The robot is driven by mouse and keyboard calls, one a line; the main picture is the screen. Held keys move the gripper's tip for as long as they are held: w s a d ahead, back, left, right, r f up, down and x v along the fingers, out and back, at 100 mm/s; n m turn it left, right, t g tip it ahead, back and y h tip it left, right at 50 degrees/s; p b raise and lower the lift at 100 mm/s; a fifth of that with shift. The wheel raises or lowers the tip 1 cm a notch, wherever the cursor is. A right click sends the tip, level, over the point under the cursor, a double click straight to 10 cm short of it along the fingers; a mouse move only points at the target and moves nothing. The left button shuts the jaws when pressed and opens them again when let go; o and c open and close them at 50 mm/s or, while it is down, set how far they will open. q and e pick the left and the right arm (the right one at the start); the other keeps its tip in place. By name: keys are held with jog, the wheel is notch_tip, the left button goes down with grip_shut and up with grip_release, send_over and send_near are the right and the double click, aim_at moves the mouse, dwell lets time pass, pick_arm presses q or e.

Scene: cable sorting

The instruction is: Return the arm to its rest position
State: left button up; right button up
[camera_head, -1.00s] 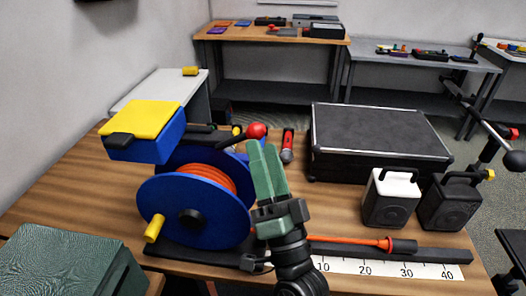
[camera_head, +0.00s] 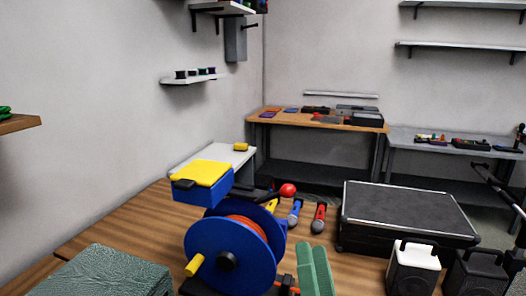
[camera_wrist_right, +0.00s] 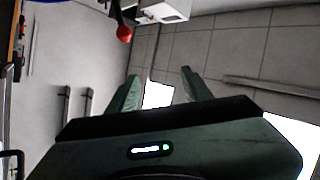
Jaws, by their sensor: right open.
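My right gripper (camera_head: 316,271) shows at the bottom of the head view as two green fingers pointing up, just right of the blue cable reel (camera_head: 232,252). In the right wrist view, the open fingers (camera_wrist_right: 158,88) face the room, with walls and a bright white patch beyond. A red ball (camera_wrist_right: 124,33) hangs near the top of that view. My left gripper is not in view.
The wooden table (camera_head: 130,222) carries a black case (camera_head: 408,214), a white speaker (camera_head: 413,270), a dark speaker (camera_head: 475,274) and a yellow-blue box (camera_head: 203,182). Microphones (camera_head: 318,218) lie behind the reel. A green textured box (camera_head: 115,272) is at lower left.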

jog(key=s+d+f+n+g+y, duration=0.15)
jog(key=f+n+g, duration=0.4)
jog(key=f, duration=0.65)
jog(key=s+f+n+g, duration=0.35)
jog(key=f+g, duration=0.35)
jog(key=f, duration=0.5)
jog(key=s+d+f+n+g+h, duration=0.1)
jog(key=s+d+f+g+h, duration=0.1)
jog(key=s+d+f+g, duration=0.5)
jog(key=s+d+f+n+g+h, duration=0.1)
jog(key=s+d+f+g+h, duration=0.3)
jog(key=s, duration=0.5)
notch_tip(320, 180, down, 26)
jog(key=s+y, duration=0.1)
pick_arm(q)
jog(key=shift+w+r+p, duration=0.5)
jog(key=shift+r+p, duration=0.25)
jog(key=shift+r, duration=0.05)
pick_arm(e)
jog(key=s+d+f, duration=0.2)
jog(key=s+f, duration=1.3)
jog(key=s, duration=0.2)
jog(key=shift+d+f+g, duration=0.3)
jog(key=shift+d+g, duration=0.1)
jog(key=shift+g, duration=0.05)
